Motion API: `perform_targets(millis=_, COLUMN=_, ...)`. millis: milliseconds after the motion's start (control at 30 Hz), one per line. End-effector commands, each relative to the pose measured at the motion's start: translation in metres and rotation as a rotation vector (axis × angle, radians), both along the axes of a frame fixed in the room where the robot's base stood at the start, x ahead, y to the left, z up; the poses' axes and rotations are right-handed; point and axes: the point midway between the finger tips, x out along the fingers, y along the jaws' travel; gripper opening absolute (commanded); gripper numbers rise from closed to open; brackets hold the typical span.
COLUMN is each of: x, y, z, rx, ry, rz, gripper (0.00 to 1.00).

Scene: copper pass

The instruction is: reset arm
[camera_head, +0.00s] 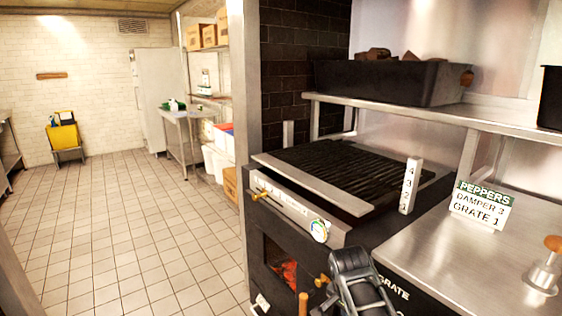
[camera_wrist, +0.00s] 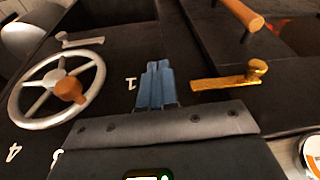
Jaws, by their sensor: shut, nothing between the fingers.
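My gripper (camera_wrist: 154,66) shows in the wrist view with its two blue fingers together and nothing between them. It is in front of the dark oven face. A silver handwheel (camera_wrist: 30,98) with an orange knob is to its left, and a brass lever (camera_wrist: 222,84) is to its right; the fingers appear apart from both. In the head view, my dark arm (camera_head: 356,278) is at the bottom, in front of the oven, and the fingers are hidden there.
The oven has a black grate (camera_head: 345,165), a gauge (camera_head: 320,231) and a glowing fire opening (camera_head: 287,273). A steel counter (camera_head: 440,255) at right holds a sign (camera_head: 481,205) reading peppers, damper 3, grate 1. A shelf above bears a black bin (camera_head: 390,84).

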Motion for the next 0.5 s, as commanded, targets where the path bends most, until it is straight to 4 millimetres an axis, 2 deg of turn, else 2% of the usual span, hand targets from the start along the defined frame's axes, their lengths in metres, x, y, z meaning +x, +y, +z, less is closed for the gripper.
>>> perform_targets(millis=33, x=-0.016, y=-0.006, z=-0.021, rx=-0.002, ry=-0.016, rz=0.024, gripper=0.00)
perform_targets(millis=200, x=-0.061, y=-0.021, z=-0.070, rx=-0.012, ry=-0.107, rz=0.124, gripper=0.00)
perform_targets(millis=333, x=-0.101, y=-0.030, z=-0.096, rx=-0.024, ry=-0.176, rz=0.200, gripper=0.00)
perform_targets(millis=500, x=-0.159, y=-0.040, z=-0.117, rx=-0.048, ry=-0.269, rz=0.294, gripper=0.00)
